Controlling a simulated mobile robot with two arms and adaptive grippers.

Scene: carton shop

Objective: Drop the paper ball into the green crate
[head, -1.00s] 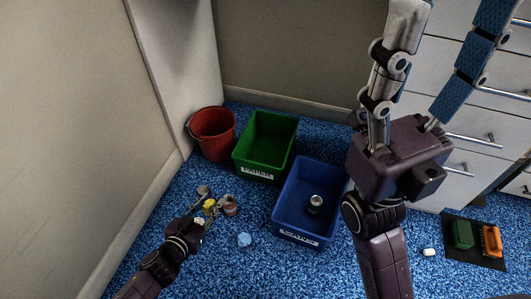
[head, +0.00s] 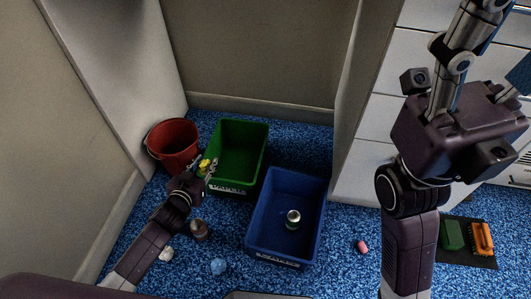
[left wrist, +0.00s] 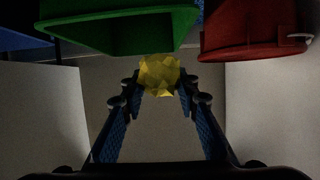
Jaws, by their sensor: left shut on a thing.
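My left gripper (head: 206,168) is shut on a yellow crumpled paper ball (head: 203,165). In the left wrist view the paper ball (left wrist: 159,76) sits between the fingertips. In the head view the gripper and ball are at the left front edge of the green crate (head: 240,150), between it and the red bucket. The crate stands upright and its visible inside looks empty. The crate also shows at the top of the left wrist view (left wrist: 120,38).
A red bucket (head: 173,146) stands left of the green crate. A blue crate (head: 262,228) holding a can (head: 293,219) stands to the right. A brown item (head: 199,229), white lump (head: 166,254), blue lump (head: 218,266) and pink item (head: 362,247) lie on the floor.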

